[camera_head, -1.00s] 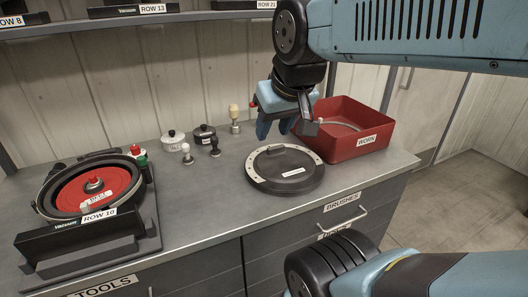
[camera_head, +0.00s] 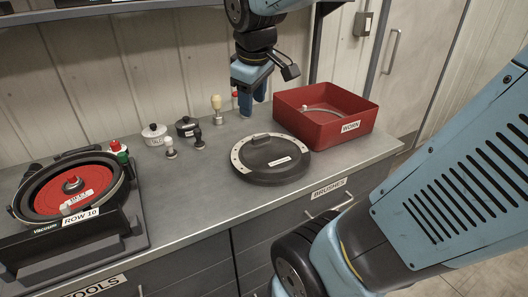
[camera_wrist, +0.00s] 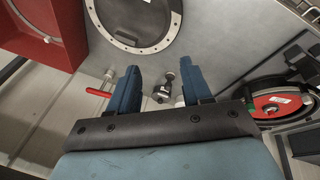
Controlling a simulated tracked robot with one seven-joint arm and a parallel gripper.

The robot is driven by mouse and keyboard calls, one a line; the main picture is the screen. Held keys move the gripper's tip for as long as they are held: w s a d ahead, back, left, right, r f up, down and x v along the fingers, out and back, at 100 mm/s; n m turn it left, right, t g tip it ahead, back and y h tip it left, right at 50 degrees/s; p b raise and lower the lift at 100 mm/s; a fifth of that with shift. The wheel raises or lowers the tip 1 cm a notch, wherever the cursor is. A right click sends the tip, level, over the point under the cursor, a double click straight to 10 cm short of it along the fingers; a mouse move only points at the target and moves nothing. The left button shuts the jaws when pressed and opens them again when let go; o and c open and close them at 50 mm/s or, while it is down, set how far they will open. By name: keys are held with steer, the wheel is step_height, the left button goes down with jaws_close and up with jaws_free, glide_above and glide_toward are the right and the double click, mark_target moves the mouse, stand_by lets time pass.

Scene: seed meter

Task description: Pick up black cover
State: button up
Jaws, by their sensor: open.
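The black cover (camera_head: 272,160) is a round black disc with a raised handle, a pale label and a light rim with holes along one side. It lies flat on the grey bench. In the wrist view the cover (camera_wrist: 135,18) shows at the top, cut off by the frame edge. My gripper (camera_head: 247,108) is open and empty above the back of the bench, behind the cover and a little left of its centre. In the wrist view the two blue fingers (camera_wrist: 157,75) are apart with nothing held between them; the cover is outside them.
A red bin (camera_head: 330,132) labelled WORN stands right of the cover. Left are a white pot (camera_head: 155,136), a black pot (camera_head: 187,128), small knobbed tools and a wooden-handled tool (camera_head: 216,106). The meter with the red disc (camera_head: 70,187) sits at far left. Bench in front is clear.

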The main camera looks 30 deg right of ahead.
steer(key=w+d+f+n+g+h, duration=0.1)
steer(key=w+d+f+n+g, duration=0.15)
steer(key=w+n, duration=0.45)
steer(key=n+h, duration=0.2)
steer(key=n, duration=0.3)
glide_toward(261, 136)
steer(key=f, duration=0.2)
steer(key=w+d+f+g, duration=0.1)
steer(key=shift+d, duration=0.1)
steer(key=shift+x, duration=2.7)
steer(key=shift+s, duration=0.15)
steer(key=shift+c, duration=0.3)
jaws_close()
